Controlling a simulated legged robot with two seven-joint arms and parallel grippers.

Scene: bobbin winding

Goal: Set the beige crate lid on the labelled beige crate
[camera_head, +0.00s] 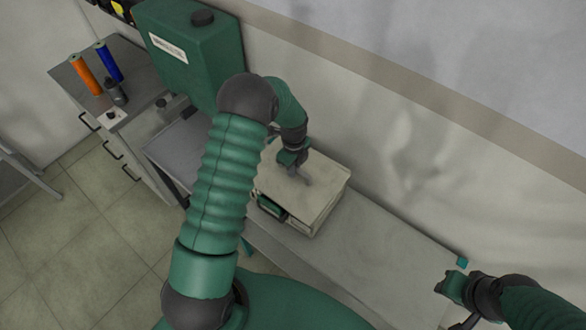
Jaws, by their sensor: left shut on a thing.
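The beige crate (310,224) stands on the grey bench beside the wall, with a dark green label or handle on its front side. The beige lid (325,180) lies on or just above the top of the crate; I cannot tell whether it is fully seated. My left gripper (298,176) points down at the middle of the lid and is shut on it, though the part it grips is small and partly hidden. My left arm hides the crate's left end. My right gripper (456,286) is at the lower right, apart from the crate, and its jaws are unclear.
A green machine housing (190,60) stands behind my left arm. A grey cabinet (75,75) at the far left carries an orange bobbin (86,76), a blue bobbin (108,62) and a dark grey item (116,93).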

